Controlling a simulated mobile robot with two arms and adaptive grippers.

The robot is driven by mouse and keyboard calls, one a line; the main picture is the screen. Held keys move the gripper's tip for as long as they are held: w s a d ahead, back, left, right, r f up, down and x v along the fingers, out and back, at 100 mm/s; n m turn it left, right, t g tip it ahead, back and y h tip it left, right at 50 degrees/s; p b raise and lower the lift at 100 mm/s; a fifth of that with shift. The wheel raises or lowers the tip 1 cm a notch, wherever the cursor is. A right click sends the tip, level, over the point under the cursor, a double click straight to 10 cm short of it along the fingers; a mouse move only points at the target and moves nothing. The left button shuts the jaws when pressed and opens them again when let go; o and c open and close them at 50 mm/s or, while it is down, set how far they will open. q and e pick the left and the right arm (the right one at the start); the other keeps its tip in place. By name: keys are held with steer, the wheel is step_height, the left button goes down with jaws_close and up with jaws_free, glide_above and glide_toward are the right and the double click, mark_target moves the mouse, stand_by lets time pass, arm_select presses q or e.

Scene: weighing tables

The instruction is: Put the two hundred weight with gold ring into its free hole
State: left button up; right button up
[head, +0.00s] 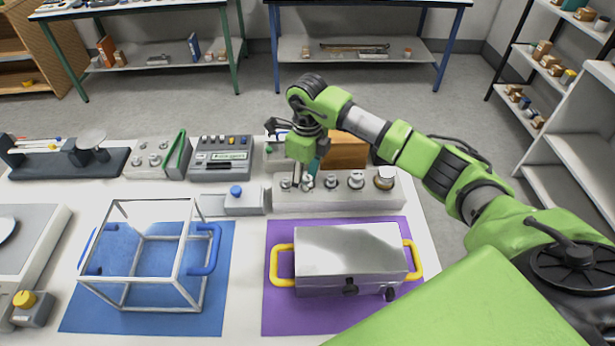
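A pale grey weight block (335,201) stands on the white table behind the purple mat, with several silver knobbed weights in a row along its top. The largest weight (385,177), at the block's right end, has a tan or gold tint. The number on any weight is too small to read. My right gripper (303,182) points down over the left part of the block, among the smaller weights. Its fingertips are small and partly merge with the weights, so whether it holds one is unclear. I cannot make out a free hole. My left gripper is not in view.
A metal box with yellow handles (350,258) sits on the purple mat (287,318) in front of the block. A clear-sided frame with blue handles (150,240) stands on the blue mat (75,318). Instruments and a wooden box (346,150) line the back.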

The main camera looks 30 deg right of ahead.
mark_target(307, 177)
steer(key=shift+s+f, duration=0.25)
steer(key=shift+r, duration=0.15)
step_height(307, 177, up, 13)
steer(key=b, duration=0.2)
steer(key=shift+w+r, duration=0.15)
steer(key=shift+w, duration=0.1)
stand_by(0.3)
